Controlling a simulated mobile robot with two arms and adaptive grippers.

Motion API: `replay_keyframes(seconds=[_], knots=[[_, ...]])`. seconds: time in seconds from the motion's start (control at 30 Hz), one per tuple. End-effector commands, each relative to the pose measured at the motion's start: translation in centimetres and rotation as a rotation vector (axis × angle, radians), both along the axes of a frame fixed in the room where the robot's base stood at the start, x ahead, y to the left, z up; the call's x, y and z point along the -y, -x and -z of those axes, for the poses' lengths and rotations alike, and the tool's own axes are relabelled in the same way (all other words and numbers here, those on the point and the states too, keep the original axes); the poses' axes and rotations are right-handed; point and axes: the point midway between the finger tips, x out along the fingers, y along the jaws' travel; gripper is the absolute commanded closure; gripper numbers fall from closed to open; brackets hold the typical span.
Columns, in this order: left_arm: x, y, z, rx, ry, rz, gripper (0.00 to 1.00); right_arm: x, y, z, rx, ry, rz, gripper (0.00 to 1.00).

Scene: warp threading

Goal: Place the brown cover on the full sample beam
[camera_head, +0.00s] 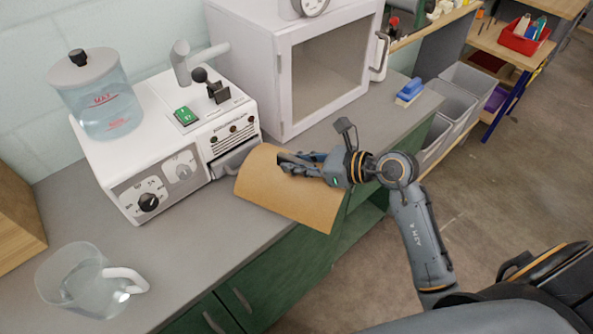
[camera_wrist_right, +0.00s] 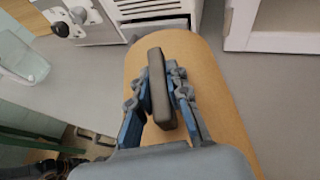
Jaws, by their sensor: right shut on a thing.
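The brown cover (camera_head: 285,205) is a curved tan sheet in front of the white machine. It lies or hovers over the counter's front part and reaches past its front edge; I cannot tell whether it touches the counter. My right gripper (camera_head: 291,163) is over the cover's top. In the right wrist view, this gripper (camera_wrist_right: 160,85) is shut on the cover's dark grey handle (camera_wrist_right: 159,60), and the tan sheet (camera_wrist_right: 205,70) spreads below the fingers. No sample beam can be made out. My left gripper is not in view.
The white machine (camera_head: 130,165) with dials and a water tank (camera_head: 102,100) stands behind the cover. A white oven-like cabinet (camera_head: 275,70) stands to its right. A clear jug (camera_head: 80,282) is at front left. A blue brush (camera_head: 409,92) lies on the counter (camera_head: 205,235).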

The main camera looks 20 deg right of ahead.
Motion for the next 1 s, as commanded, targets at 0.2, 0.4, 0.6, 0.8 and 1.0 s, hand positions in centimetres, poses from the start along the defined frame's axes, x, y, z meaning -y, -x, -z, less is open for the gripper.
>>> replay_keyframes(seconds=[0.2,0.4,0.6,0.8,1.0], knots=[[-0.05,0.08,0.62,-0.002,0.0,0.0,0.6,0.04,-0.03,0.65,0.002,-0.001,0.002,1.0],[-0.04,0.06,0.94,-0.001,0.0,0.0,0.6,0.05,0.0,1.04,0.001,0.0,0.001,1.0],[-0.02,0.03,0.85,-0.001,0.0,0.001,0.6,0.05,0.01,0.99,0.001,0.0,0.001,0.61],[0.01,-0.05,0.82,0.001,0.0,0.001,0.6,0.04,0.02,0.97,0.001,0.0,0.001,0.61],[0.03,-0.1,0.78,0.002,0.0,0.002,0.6,0.68,0.59,0.48,0.002,0.002,0.002,0.61]])
